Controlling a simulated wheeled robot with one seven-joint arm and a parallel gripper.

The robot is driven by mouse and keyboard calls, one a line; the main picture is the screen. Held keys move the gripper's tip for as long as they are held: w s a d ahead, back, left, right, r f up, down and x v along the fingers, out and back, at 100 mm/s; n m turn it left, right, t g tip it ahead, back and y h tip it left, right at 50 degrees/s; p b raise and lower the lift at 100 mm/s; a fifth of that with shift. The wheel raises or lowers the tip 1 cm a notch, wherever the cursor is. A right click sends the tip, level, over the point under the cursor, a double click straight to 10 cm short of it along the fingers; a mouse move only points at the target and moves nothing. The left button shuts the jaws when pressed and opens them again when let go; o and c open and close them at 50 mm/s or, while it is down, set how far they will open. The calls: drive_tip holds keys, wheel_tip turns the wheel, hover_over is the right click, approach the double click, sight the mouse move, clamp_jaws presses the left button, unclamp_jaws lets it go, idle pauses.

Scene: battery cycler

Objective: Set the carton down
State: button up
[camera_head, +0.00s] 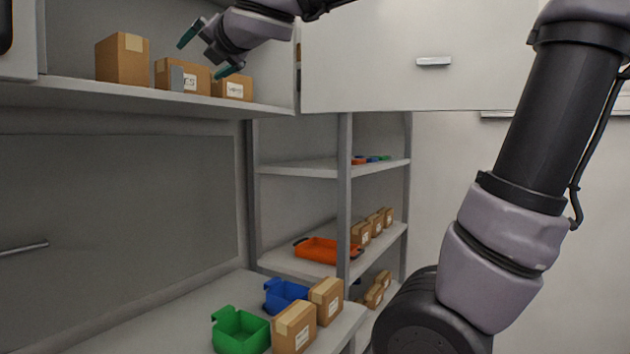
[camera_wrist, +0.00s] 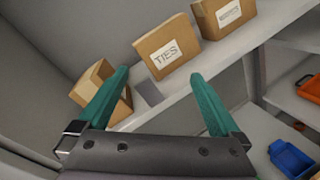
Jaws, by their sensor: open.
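A plain brown carton (camera_head: 122,60) stands upright at the left on the upper shelf. In the wrist view this carton (camera_wrist: 92,84) is at the left, partly hidden behind the left finger. To its right stand a carton labelled TIES (camera_head: 196,80), also in the wrist view (camera_wrist: 167,48), and another labelled carton (camera_head: 232,89), seen at the top of the wrist view (camera_wrist: 226,16). My gripper (camera_head: 209,52) is open, in front of and above the shelf's cartons. In the wrist view its green fingers (camera_wrist: 159,76) are spread, with nothing held between them.
A white cabinet door (camera_head: 370,50) is right of my gripper. Below, a counter holds a green bin (camera_head: 240,330), a blue bin (camera_head: 283,294) and two cartons. A rack behind holds an orange tray (camera_head: 325,250).

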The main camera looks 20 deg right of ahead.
drive_tip(key=s+d+f+m+g+h, duration=0.15)
drive_tip(key=d+f+m+h, duration=0.25)
drive_tip(key=d+f+m, duration=0.45)
drive_tip(key=s+d+f+m+g+h, duration=0.1)
drive_tip(key=d+f+m+g+h, duration=0.3)
drive_tip(key=d+m, duration=0.75)
drive_tip(key=s+f+m+g+y, duration=0.3)
drive_tip(key=s+f+m, duration=0.9)
drive_tip(key=m, duration=0.5)
drive_tip(key=shift+d+f+y, duration=0.3)
drive_tip(key=shift+f+y, duration=0.2)
drive_tip(key=shift+f, duration=0.15)
